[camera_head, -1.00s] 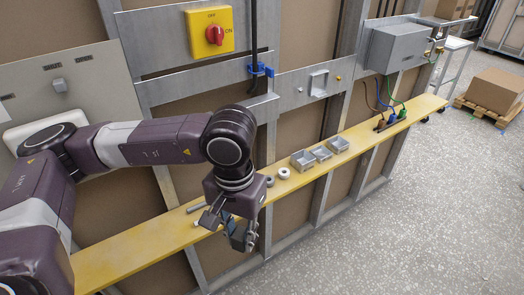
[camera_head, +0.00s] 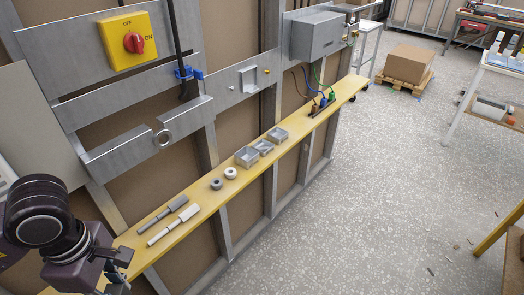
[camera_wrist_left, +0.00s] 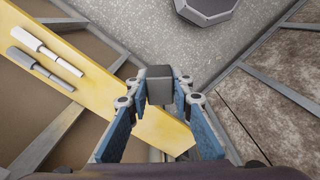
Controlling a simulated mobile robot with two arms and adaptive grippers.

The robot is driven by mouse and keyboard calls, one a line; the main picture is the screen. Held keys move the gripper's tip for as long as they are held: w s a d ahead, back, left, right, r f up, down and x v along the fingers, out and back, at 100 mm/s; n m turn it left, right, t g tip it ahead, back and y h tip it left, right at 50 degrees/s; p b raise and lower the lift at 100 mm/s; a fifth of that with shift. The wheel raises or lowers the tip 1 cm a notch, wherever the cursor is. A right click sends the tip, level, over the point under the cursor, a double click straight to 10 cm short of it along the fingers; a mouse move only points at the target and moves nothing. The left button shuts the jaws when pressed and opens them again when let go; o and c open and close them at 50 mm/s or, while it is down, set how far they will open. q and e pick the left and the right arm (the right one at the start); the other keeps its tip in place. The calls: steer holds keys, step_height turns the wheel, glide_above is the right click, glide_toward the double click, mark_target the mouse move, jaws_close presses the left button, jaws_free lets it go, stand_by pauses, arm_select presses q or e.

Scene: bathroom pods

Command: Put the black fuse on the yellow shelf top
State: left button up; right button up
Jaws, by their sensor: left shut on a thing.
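The yellow shelf top (camera_head: 298,128) runs diagonally along the frame wall, from lower left to upper right; part of it also shows in the wrist view (camera_wrist_left: 105,92). My left gripper (camera_head: 117,280) is at the lower left in the head view, by the shelf's near end. In the wrist view, the gripper (camera_wrist_left: 160,98) is shut on a small dark block, which looks like the black fuse (camera_wrist_left: 160,86). The block appears over the shelf's front edge in that view; its height above the shelf is unclear. In the head view the fuse cannot be made out. My right gripper is not in view.
Two grey stepped rods (camera_head: 174,225) lie on the shelf near my left gripper. Farther along are two ring-shaped parts (camera_head: 230,173), small grey trays (camera_head: 247,157) and cable plugs (camera_head: 320,104). Bare shelf shows between these groups. A red switch (camera_head: 133,43) is on the wall.

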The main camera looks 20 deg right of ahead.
arm_select(q)
steer(key=n, duration=0.3)
steer(key=f+n, duration=0.1)
steer(key=n, duration=0.2)
steer(key=shift+f, duration=0.2)
steer(key=n, duration=0.3)
steer(key=f+n, duration=0.1)
steer(key=n, duration=0.2)
steer(key=shift+f+n, duration=0.15)
steer(key=shift+n, duration=0.25)
steer(key=n, duration=0.4)
steer(key=shift+f, duration=0.4)
steer(key=s+a+f+n, duration=0.1)
steer(key=a+f+n, duration=0.1)
steer(key=n, duration=1.2)
steer(key=s+a+f+n, duration=0.1)
steer(key=f+n, duration=0.3)
steer(key=n, duration=1)
steer(key=shift+s+a+n, duration=0.3)
steer(key=shift+s+a, duration=0.1)
steer(key=shift+a, duration=0.05)
